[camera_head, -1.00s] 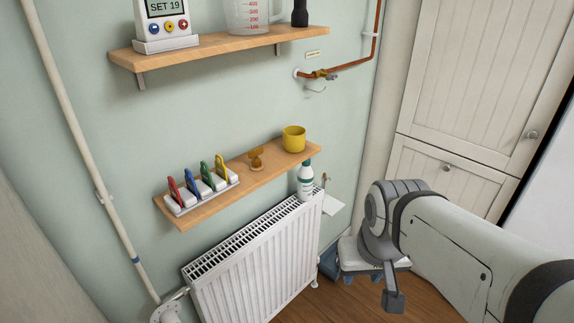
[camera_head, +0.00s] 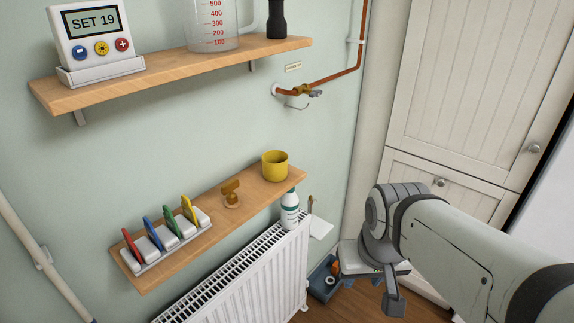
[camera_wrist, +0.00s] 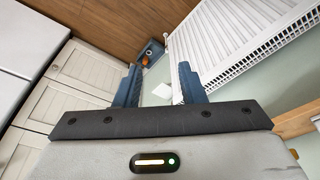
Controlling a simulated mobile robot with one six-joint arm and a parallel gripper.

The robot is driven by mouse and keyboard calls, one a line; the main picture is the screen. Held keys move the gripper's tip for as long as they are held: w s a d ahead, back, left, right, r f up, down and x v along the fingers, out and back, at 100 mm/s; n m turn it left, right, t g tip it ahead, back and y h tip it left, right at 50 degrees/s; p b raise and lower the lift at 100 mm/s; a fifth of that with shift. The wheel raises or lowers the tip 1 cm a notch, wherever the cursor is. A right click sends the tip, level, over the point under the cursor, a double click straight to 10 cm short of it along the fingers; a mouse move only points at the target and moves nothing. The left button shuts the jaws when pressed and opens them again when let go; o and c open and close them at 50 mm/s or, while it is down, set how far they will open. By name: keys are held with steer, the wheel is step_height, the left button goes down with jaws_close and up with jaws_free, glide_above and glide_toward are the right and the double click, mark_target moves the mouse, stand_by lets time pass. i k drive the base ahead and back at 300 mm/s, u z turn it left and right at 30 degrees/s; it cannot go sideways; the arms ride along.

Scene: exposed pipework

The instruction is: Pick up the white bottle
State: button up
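The white bottle (camera_head: 290,211) with a green cap and a green label stands upright on top of the white radiator (camera_head: 265,275), at its right end, just in front of the lower wooden shelf. My gripper (camera_head: 394,303) is to the right of the bottle and lower in the head view, well apart from it. In the wrist view my gripper (camera_wrist: 160,85) shows two blue fingers spread apart with nothing between them. The bottle cannot be made out in the wrist view.
Above are an upper shelf (camera_head: 170,73) and a copper pipe (camera_head: 340,77). A cabinet (camera_head: 460,90) stands right. A blue bin (camera_head: 322,284) is on the floor.

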mark_target(289, 202)
steer(key=i, duration=0.9)
steer(key=u, duration=0.05)
